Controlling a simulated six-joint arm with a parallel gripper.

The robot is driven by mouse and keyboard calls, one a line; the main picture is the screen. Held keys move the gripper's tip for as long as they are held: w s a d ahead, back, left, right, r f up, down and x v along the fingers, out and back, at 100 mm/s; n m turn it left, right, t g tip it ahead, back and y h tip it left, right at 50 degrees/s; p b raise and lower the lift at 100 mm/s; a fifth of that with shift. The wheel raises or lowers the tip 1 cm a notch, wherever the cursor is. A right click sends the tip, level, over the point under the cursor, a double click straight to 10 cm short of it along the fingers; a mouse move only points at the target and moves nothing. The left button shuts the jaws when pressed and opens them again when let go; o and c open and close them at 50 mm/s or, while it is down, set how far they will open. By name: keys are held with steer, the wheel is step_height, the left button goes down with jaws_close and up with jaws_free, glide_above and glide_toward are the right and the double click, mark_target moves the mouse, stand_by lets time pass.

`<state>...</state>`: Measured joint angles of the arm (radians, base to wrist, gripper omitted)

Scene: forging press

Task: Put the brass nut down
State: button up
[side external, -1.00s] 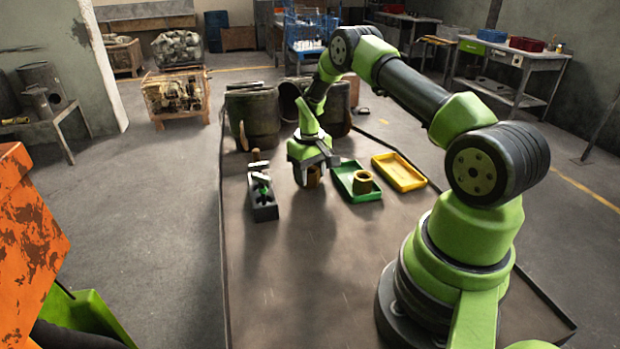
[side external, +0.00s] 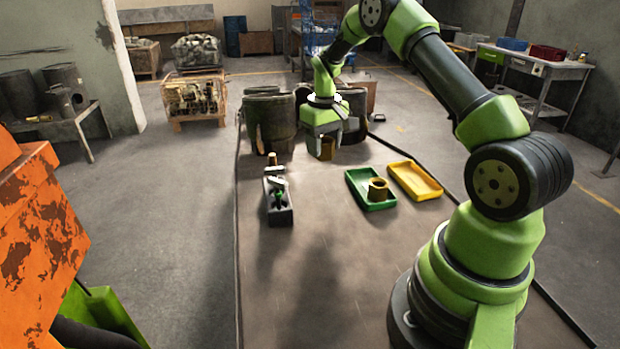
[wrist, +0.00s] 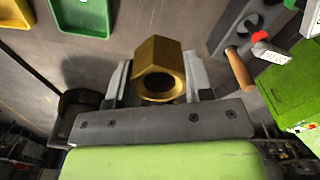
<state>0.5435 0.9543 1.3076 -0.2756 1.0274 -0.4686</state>
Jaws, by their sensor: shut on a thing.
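My gripper (side external: 326,143) is shut on a brass nut (side external: 327,151), its jaws on two opposite sides. In the wrist view the hexagonal nut (wrist: 158,58) sits between the fingers (wrist: 155,82), its dark bore facing the camera. In the side view it hangs above the far part of the work table (side external: 335,260), left of and beyond the trays. A second brass nut (side external: 378,193) stands in the green tray (side external: 363,180). The yellow tray (side external: 415,180) beside it is empty. Both trays also show in the wrist view, the green one (wrist: 82,18) and the yellow one (wrist: 15,12).
A dark tool holder (side external: 277,212) with a wooden-handled tool stands left on the table. Large dark drums (side external: 268,120) stand behind my gripper. An orange rusty machine (side external: 40,230) is at the front left. The near middle of the table is bare.

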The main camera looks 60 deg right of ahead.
steer(key=s+a+r+n, duration=0.1)
steer(key=s+a+r, duration=0.15)
steer(key=a, duration=0.45)
steer(key=s+a+r+n, duration=0.2)
steer(key=a+r, duration=0.1)
steer(key=a, duration=0.4)
steer(key=s+a+r+n, duration=0.1)
steer(key=s+a+r, duration=0.1)
steer(key=a, duration=0.5)
steer(key=m, duration=0.3)
glide_above(363, 181)
step_height(363, 181, down, 11)
steer(key=shift+f, duration=2.8)
